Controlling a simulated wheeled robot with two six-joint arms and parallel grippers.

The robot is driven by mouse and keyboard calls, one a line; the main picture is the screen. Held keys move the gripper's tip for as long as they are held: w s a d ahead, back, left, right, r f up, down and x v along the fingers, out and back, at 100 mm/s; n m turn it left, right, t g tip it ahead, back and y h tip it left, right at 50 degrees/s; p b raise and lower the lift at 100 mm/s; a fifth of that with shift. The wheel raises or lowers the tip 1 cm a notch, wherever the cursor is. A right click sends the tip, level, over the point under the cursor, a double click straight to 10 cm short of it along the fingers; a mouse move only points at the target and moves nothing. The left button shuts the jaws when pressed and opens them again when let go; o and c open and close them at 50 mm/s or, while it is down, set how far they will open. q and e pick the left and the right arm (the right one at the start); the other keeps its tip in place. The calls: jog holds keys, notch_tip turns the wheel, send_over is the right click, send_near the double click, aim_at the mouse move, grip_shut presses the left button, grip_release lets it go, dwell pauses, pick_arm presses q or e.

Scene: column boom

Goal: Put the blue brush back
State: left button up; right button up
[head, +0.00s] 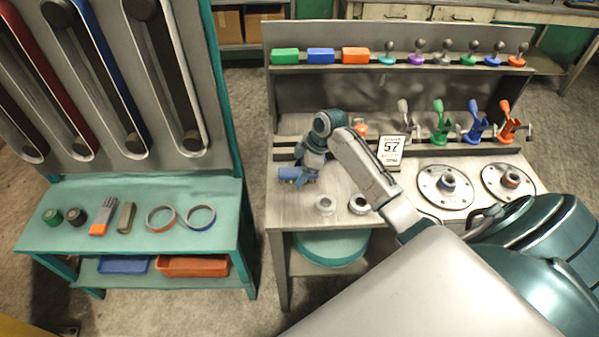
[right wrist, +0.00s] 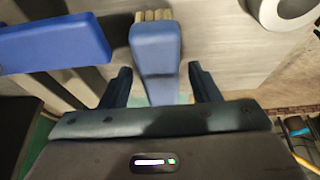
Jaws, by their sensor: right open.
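The blue brush (head: 288,173) lies on the left part of the workbench top, in front of the rear rail. In the right wrist view the brush (right wrist: 155,65) shows a blue body with tan bristles at its far end. My right gripper (head: 309,171) is over the brush. In the right wrist view my right gripper (right wrist: 162,85) is open, with one finger on each side of the blue body. A gap shows on both sides. My left gripper is not in view.
Green, blue (head: 321,55) and orange blocks sit on the top rail. Coloured holders (head: 475,125) stand along the lower rail. A second blue piece (right wrist: 55,45) shows left of the brush.

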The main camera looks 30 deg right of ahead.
jog(key=b+v, duration=0.2)
jog(key=v, duration=0.8)
jog(key=shift+s+d+r, duration=0.15)
jog(key=shift+r, duration=0.45)
